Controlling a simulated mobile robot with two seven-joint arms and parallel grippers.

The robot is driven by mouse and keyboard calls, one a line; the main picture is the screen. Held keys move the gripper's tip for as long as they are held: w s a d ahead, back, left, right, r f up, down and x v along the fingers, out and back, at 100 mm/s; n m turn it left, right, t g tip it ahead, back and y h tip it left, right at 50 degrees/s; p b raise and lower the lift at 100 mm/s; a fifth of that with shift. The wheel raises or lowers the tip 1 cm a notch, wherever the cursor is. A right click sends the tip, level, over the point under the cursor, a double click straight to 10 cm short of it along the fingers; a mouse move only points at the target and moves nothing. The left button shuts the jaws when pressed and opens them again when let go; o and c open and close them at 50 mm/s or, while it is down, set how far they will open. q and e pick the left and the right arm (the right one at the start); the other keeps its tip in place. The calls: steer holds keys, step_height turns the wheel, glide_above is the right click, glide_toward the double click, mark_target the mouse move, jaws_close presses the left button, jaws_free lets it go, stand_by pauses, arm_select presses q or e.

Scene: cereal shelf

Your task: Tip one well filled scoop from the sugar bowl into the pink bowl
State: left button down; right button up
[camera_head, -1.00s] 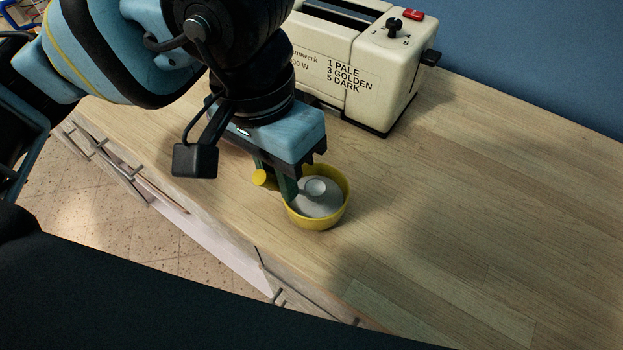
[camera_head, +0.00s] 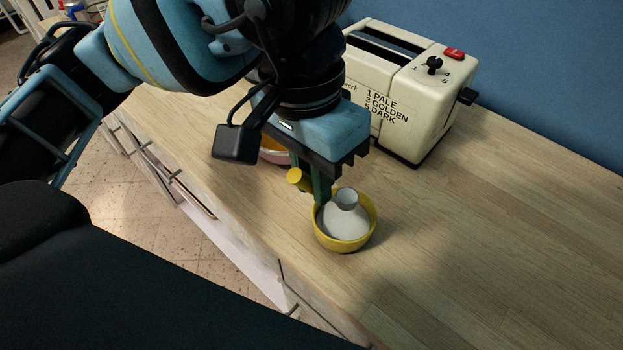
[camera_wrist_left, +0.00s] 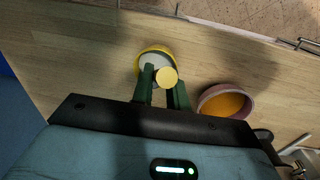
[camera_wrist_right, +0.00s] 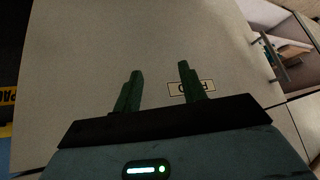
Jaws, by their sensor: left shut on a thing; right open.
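The yellow sugar bowl (camera_head: 343,241) stands on the wooden counter with a white heap of sugar (camera_head: 341,222) in it. My left gripper (camera_head: 312,190) is shut on a scoop with a yellow handle end (camera_head: 297,177). The scoop's grey round cup (camera_head: 347,198) is over the sugar, at the top of the heap; I cannot tell whether it touches or what it holds. The pink bowl (camera_head: 272,153) is partly hidden behind my left gripper. In the left wrist view the pink bowl (camera_wrist_left: 248,92) has an orange inside. My right gripper (camera_wrist_right: 158,88) is open and empty.
A cream toaster (camera_head: 410,95) stands at the back against the blue wall. The counter (camera_head: 480,240) to the right of the sugar bowl is clear. Drawers with handles run below its front edge. The right wrist view shows a pale surface with a small label (camera_wrist_right: 191,88).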

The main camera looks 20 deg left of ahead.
arm_select(q)
steer(key=shift+r+p, duration=0.4)
steer(key=shift+r, duration=1.65)
arm_select(e)
steer(key=shift+w+d+r, duration=0.1)
steer(key=shift+w+r, duration=0.05)
steer(key=shift+r, duration=0.65)
arm_select(q)
steer(key=shift+p, duration=0.3)
arm_select(e)
steer(key=shift+w, duration=0.4)
